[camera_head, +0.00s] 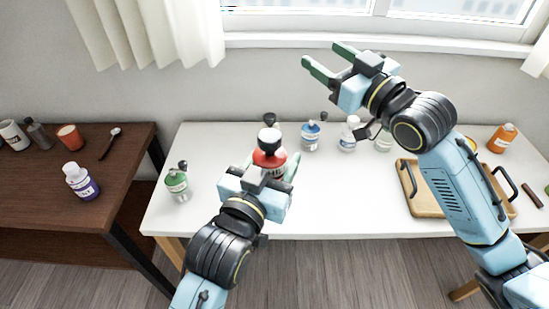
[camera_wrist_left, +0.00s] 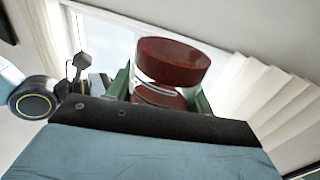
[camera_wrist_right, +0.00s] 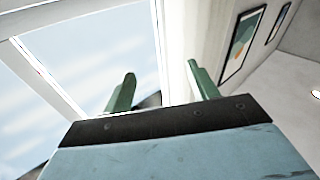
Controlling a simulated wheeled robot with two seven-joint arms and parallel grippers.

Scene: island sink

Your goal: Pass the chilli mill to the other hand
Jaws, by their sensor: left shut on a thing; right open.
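The chilli mill has a red body (camera_head: 268,160) and a black and white top in the head view. My left gripper (camera_head: 273,171) is shut on it, one green finger on each side, above the white table. In the left wrist view, the mill's round red end (camera_wrist_left: 172,62) stands up between the fingers. My gripper hides its lower part in the head view. My right gripper (camera_head: 322,55) is open and empty, up and to the right of the mill, in front of the wall below the window. Its parted fingers show nothing between them in the right wrist view (camera_wrist_right: 160,82).
The white table (camera_head: 340,205) holds a green mill (camera_head: 178,185) at left, a blue mill (camera_head: 310,137) and white-topped ones behind. A wooden tray (camera_head: 425,207) and an orange bottle (camera_head: 502,138) are at right. A brown table (camera_head: 45,205) with several containers stands at left.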

